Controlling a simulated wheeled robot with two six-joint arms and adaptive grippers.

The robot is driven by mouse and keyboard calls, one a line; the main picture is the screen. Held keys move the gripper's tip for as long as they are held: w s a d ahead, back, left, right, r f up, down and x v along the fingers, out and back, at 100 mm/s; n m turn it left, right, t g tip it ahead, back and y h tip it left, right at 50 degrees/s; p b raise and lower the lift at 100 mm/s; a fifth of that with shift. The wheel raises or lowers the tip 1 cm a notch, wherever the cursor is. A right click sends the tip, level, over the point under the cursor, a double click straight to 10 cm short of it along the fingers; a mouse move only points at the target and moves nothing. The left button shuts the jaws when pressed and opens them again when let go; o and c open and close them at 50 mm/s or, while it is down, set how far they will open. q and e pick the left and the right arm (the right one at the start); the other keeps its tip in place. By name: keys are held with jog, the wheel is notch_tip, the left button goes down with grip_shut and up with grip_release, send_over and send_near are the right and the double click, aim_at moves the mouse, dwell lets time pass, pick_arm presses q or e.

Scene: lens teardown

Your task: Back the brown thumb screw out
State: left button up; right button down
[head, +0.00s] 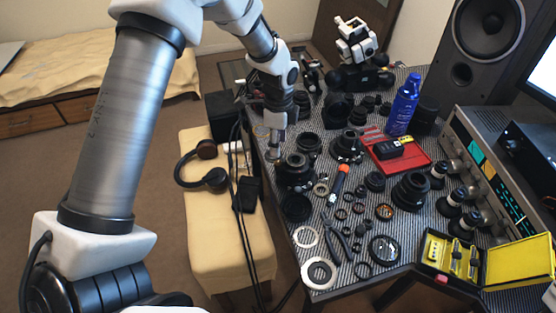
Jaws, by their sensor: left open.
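My left arm comes in from the left and reaches over the desk's left edge. My left gripper (274,152) points down there, open, just behind a large black lens part (295,170). A small tan round piece (262,131) shows beside the gripper. I cannot tell whether it is the brown thumb screw, and no other thumb screw can be made out at this size. The fingertips are small and partly merge with the dark parts around them, so contact cannot be told. My right gripper is not in view.
The striped desk is crowded with lens barrels, rings, pliers (338,240) and an orange-handled screwdriver (341,183). A red tray (412,163), a blue spray can (402,104) and a yellow case (436,249) stand right. Headphones (213,180) lie on the bench (210,245). Black cables hang nearby.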

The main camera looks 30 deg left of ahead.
aim_at(278, 163)
pick_arm(q)
notch_tip(278, 163, down, 7)
jog(key=shift+r+p, duration=0.1)
jog(key=shift+p, duration=0.25)
jog(key=shift+s, duration=0.1)
grip_shut()
